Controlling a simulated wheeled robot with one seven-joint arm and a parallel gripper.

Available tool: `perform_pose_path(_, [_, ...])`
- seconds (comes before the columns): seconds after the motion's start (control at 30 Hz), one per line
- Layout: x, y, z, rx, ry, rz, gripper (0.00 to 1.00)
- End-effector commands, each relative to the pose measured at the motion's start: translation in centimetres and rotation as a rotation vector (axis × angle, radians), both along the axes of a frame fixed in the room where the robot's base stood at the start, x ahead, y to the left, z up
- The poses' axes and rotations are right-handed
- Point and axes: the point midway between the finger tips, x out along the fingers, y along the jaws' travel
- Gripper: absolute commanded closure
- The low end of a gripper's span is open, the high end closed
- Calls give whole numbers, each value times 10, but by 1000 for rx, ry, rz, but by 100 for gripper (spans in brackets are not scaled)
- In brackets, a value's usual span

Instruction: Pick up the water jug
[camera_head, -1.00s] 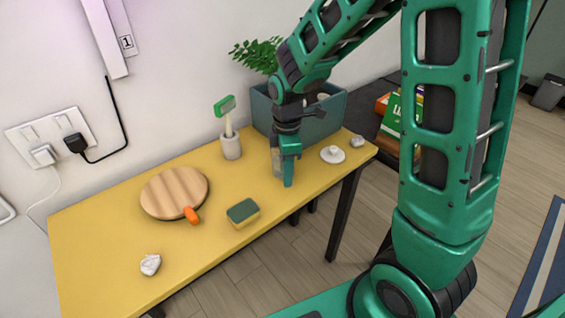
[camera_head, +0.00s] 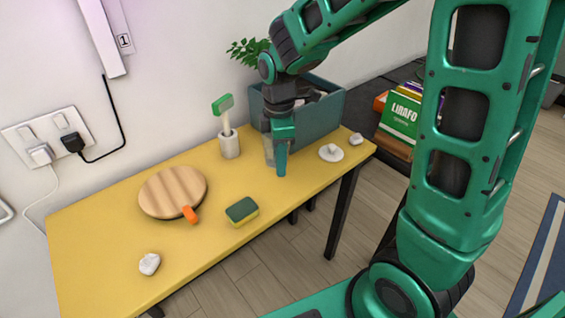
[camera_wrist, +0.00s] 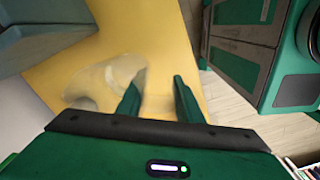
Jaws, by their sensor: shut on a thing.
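The water jug (camera_wrist: 98,84) looks clear and greyish in the wrist view, against the yellow table. In the head view a small part of it (camera_head: 268,150) shows just left of my gripper, which hides the rest. My gripper (camera_head: 281,168) points down near the table's far right end. Its two fingers also show in the wrist view (camera_wrist: 157,95), shut on the jug at its side nearest me. The exact contact is hard to see. I cannot tell whether the jug's base is clear of the tabletop.
The yellow table (camera_head: 110,225) also bears a round wooden board (camera_head: 172,190), a sponge (camera_head: 242,210), a brush in a holder (camera_head: 229,143), a white saucer-like piece (camera_head: 331,152) and pale lumps (camera_head: 149,264). Books (camera_head: 400,115) lie to the right.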

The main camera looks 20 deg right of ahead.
Motion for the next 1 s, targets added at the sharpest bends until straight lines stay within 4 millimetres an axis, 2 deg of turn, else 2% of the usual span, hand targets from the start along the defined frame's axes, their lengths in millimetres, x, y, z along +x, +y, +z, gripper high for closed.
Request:
perform_pose_path(0.5, [-17,50,33,0,-3,1,100])
perform_pose_path(1.0, [-28,83,53,0,-3,-1,100])
